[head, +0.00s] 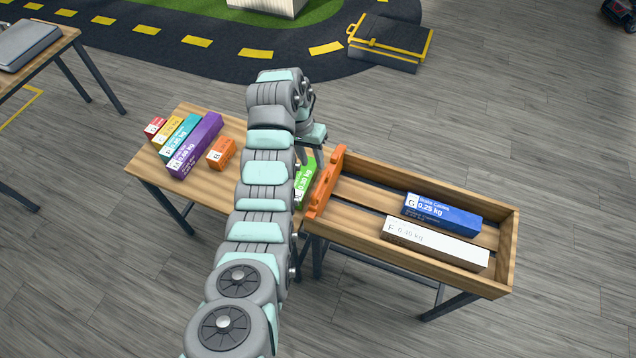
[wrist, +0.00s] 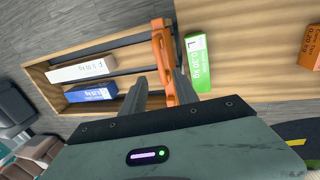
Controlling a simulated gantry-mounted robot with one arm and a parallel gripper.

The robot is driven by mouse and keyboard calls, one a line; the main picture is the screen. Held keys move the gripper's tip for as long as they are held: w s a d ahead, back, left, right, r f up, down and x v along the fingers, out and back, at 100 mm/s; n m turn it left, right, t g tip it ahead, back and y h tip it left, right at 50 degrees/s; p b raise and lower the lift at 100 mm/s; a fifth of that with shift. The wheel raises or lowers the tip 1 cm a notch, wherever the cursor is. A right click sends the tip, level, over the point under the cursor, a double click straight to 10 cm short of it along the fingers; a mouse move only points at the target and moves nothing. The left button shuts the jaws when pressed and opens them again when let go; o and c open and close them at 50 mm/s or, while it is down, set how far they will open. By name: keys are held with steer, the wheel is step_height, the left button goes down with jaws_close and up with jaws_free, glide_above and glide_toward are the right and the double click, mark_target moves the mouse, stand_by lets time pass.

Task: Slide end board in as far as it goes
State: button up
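The orange end board (head: 326,184) stands across the left end of the wooden tray (head: 420,170) in the head view. In the wrist view the board (wrist: 163,60) runs between the two fingers of my gripper (wrist: 160,76). A gap shows between the left finger and the board; the right finger appears close beside it. I cannot tell whether it touches. In the head view my gripper (head: 310,162) is by the board's far half, pointing down, partly hidden by my arm. Inside the tray lie a blue box G (head: 440,213) and a white box F (head: 435,243).
A green box L (wrist: 198,62) lies on the table just outside the board. Purple (head: 194,145), teal, yellow and red boxes and a small orange box (head: 221,153) lie farther left. The tray's middle, between board and boxes, is clear.

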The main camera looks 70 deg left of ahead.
mark_target(320, 184)
steer(key=f, duration=0.3)
steer(key=w+d+f, duration=0.1)
steer(key=f, duration=0.6)
steer(key=shift+w+d+p, duration=0.25)
steer(key=shift+p, duration=0.05)
steer(key=shift+c, duration=0.4)
jaws_close()
stand_by(0.6)
